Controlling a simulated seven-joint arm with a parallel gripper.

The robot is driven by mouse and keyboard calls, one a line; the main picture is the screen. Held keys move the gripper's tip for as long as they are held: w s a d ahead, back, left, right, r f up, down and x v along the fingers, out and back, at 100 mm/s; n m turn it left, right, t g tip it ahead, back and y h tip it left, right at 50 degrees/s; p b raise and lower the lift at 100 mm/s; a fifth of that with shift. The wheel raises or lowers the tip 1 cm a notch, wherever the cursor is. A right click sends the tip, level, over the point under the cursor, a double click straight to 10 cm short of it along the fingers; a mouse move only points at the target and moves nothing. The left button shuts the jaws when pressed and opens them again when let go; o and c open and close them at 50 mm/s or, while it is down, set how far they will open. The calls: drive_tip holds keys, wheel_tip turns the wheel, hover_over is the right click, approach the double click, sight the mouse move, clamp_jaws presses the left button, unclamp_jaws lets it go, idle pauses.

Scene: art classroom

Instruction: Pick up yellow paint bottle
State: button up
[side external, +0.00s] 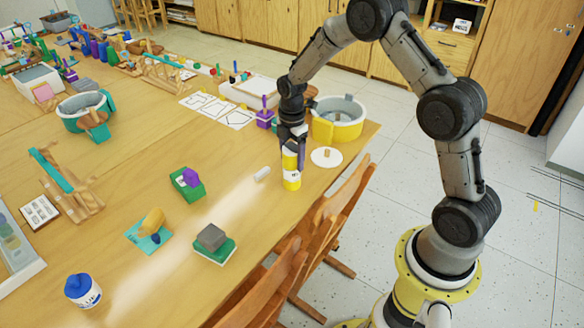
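The yellow paint bottle (291,180) stands upright on the wooden table near its right edge. It has a pale label with dark lettering. My gripper (290,150) points down at the bottle's top, and its fingers overlap the upper part of the bottle in this view. The bottle's cap is partly hidden by the fingers. The fingers are too small and dark to tell whether they are closed on the bottle or only around it.
Wooden chairs (335,220) stand at the table's edge. A blue-capped bottle (83,291) stands front left.

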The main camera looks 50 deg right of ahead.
clamp_jaws()
drive_tip(key=shift+r, duration=0.1)
drive_tip(key=shift+r, duration=0.1)
